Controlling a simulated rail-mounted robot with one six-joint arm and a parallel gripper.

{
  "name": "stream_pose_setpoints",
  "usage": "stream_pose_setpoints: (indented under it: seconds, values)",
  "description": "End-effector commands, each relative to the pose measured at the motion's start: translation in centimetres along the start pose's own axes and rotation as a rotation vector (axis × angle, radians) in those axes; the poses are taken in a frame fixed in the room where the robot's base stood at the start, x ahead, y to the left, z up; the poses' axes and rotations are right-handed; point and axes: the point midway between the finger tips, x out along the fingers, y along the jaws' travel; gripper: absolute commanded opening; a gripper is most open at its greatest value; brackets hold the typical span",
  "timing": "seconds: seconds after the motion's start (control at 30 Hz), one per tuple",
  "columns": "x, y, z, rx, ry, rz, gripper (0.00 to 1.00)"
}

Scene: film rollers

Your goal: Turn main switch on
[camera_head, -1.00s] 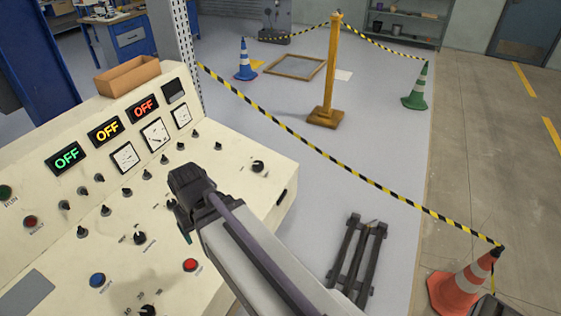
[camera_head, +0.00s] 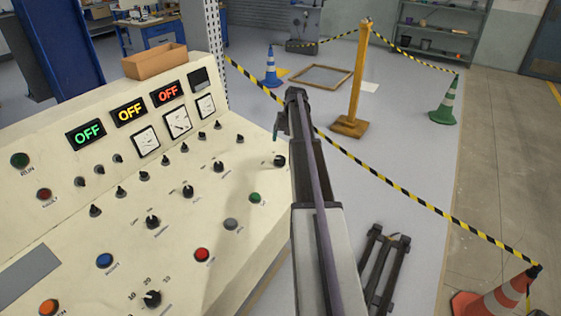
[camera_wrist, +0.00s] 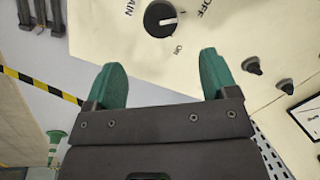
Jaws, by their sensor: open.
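The main switch is a round black knob (camera_wrist: 160,18) with a white mark, at the top of the wrist view. Partly cut-off "MAIN", "OFF" and "ON" labels surround it. Its mark points right in that view, with "OFF" above right and "ON" below right. In the head view the knob (camera_head: 279,161) sits near the right edge of the cream control panel (camera_head: 235,190). My gripper (camera_wrist: 160,65) has its two green fingers spread wide with nothing between them. The knob lies beyond the fingertips, apart from them. In the head view my gripper (camera_head: 277,126) is beside the panel's right edge, above the knob in the picture.
The panel carries several small knobs, coloured buttons, gauges and three displays reading OFF (camera_head: 128,110). A cardboard-coloured box (camera_head: 155,62) sits on its top. Yellow-black barrier tape (camera_head: 400,195), a yellow post (camera_head: 357,85) and cones (camera_head: 444,103) stand to the right. A black frame lies on the floor.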

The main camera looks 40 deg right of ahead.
Motion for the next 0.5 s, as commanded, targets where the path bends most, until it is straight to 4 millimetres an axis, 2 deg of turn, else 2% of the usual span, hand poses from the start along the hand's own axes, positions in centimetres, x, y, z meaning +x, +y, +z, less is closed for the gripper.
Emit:
stream_pose_setpoints:
  seconds: [0.17,0.4,0.5]
  values:
    - [3.4,0.1,0.0,-0.001,0.000,0.001,0.79]
    - [9.2,0.2,0.1,-0.001,0.000,0.001,0.79]
    - [10.6,0.1,0.1,-0.001,0.000,0.001,0.79]
